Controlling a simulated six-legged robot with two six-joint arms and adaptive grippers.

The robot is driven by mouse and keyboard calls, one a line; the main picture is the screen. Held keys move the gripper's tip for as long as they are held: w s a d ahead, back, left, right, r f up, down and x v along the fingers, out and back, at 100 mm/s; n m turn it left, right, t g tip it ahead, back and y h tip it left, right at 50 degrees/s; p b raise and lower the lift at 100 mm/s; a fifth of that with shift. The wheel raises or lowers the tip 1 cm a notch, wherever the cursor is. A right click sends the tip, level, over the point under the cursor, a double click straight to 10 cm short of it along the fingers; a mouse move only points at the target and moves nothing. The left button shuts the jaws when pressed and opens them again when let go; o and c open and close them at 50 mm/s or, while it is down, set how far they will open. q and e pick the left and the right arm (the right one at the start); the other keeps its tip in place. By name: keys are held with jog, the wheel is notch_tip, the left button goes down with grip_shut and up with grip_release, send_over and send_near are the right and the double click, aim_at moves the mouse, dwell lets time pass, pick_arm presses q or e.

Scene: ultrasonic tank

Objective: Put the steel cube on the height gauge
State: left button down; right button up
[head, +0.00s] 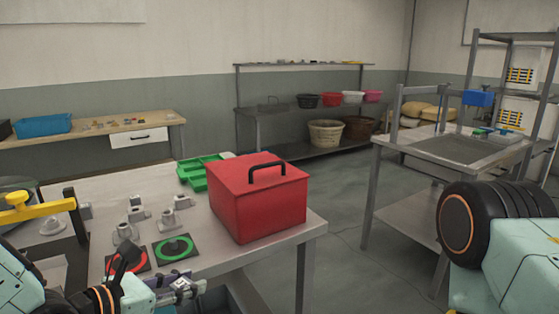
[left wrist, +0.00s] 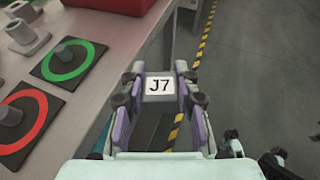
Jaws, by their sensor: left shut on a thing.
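My left gripper (head: 180,289) is low in the head view, just off the table's front edge. In the left wrist view the gripper (left wrist: 158,98) is shut on a small grey block with a white face marked J7, which I take to be the steel cube (left wrist: 158,86). The cube (head: 183,284) shows only partly in the head view. It is held clear of the table, over the floor. I cannot tell which thing is the height gauge. My right gripper is not in view.
A green-ringed pad (head: 174,248) and a red-ringed pad (head: 137,262), each with a dark post, lie near the table edge. Several grey metal parts (head: 137,211) stand behind them. A red lidded box (head: 258,200) and a green tray (head: 194,179) stand farther back.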

pick_arm(q)
jog(key=s+f+m+g+h, duration=0.2)
jog(key=s+f+m+g, duration=0.1)
jog(key=s, duration=0.4)
jog(key=shift+a+f+h, duration=0.3)
jog(key=shift+a+f, duration=0.15)
jog(key=shift+s+r, duration=0.1)
